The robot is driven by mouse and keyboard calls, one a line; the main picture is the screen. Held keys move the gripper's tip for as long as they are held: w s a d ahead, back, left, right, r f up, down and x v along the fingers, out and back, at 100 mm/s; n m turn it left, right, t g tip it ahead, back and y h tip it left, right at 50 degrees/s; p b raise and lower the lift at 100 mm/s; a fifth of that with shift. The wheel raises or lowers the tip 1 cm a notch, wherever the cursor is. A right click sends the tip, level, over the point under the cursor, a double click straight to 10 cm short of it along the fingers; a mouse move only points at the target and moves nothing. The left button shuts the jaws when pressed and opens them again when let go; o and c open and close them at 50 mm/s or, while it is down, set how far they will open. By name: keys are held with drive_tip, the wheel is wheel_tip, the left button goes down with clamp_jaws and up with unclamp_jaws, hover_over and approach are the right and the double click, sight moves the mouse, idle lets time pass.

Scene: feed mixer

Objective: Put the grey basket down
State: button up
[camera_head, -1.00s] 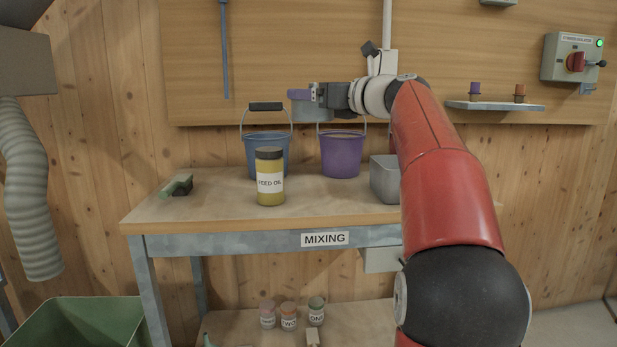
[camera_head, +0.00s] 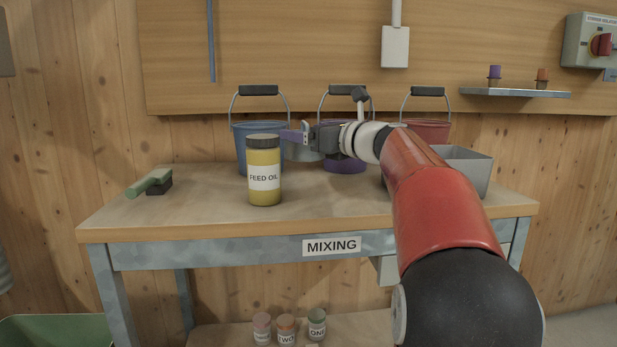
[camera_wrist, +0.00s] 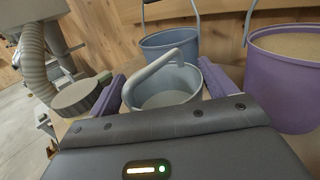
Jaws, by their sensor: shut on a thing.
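The grey basket (camera_wrist: 168,88) is a small round pail with a curved handle, upright between my purple fingers in the wrist view. My gripper (camera_head: 296,137) is shut on it. In the head view the basket (camera_head: 304,152) is partly hidden behind the fingers, just right of the feed oil jar. It appears to hang above the mixing bench (camera_head: 225,212), but I cannot tell the exact gap.
The feed oil jar (camera_head: 264,170) stands close on the left. A blue bucket (camera_head: 241,140), purple bucket (camera_head: 346,166) and red bucket (camera_head: 432,131) stand behind. A grey bin (camera_head: 470,168) is at right, a green-handled brush (camera_head: 150,182) at left. The front middle of the bench is clear.

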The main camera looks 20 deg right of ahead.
drive_tip(key=shift+f+b, duration=0.85)
drive_tip(key=shift+f, duration=2.65)
drive_tip(key=shift+f, duration=0.15)
drive_tip(key=o, duration=1.2)
drive_tip(key=shift+c, duration=0.2)
drive_tip(key=shift+r, duration=0.25)
drive_tip(key=v, duration=0.7)
drive_tip(key=shift+s+d+f, duration=0.1)
drive_tip(key=shift+s+d, duration=0.05)
drive_tip(key=shift+s, duration=0.1)
